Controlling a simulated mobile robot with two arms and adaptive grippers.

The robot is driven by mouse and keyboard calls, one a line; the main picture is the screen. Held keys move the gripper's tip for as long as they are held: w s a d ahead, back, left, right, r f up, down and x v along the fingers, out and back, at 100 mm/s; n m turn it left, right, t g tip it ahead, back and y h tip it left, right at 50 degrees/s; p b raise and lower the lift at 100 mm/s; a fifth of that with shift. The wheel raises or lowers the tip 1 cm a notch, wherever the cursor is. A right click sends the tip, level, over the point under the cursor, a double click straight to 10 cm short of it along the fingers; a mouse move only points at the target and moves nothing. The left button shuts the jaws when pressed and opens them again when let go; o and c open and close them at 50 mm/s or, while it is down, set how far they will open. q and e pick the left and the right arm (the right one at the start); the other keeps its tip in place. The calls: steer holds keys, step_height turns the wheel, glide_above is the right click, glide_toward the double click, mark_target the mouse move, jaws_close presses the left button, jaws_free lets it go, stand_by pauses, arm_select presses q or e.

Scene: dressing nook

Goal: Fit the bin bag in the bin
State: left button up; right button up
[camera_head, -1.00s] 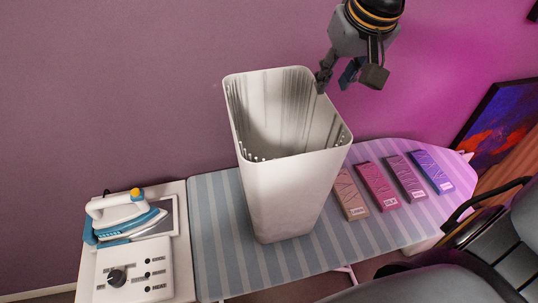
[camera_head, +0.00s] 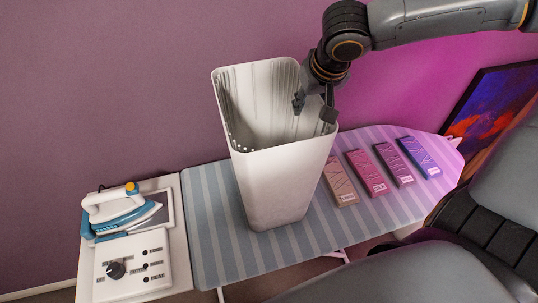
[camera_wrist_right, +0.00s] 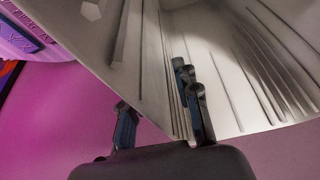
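A tall white bin (camera_head: 275,190) stands upright on the ironing board, its mouth open upward. Its inner walls show pale vertical folds (camera_head: 265,92), which may be the bin bag; I cannot tell bag from wall. My right gripper (camera_head: 313,108) points down at the bin's right rear rim, fingers spread. In the right wrist view the gripper (camera_wrist_right: 158,112) has one finger outside the bin wall and the other over the inner side, with the wall between them. I cannot tell whether either finger touches it. My left gripper is out of view.
The striped ironing board (camera_head: 212,215) carries several coloured boxes (camera_head: 375,172) right of the bin. An iron (camera_head: 118,210) rests on a white stand with a control panel at left.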

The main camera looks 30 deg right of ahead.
steer(key=shift+w+f, duration=0.25)
steer(key=shift+f, duration=0.1)
steer(key=shift+s+r, duration=0.1)
steer(key=shift+s, duration=0.05)
steer(key=shift+f, duration=0.3)
jaws_close()
stand_by(0.3)
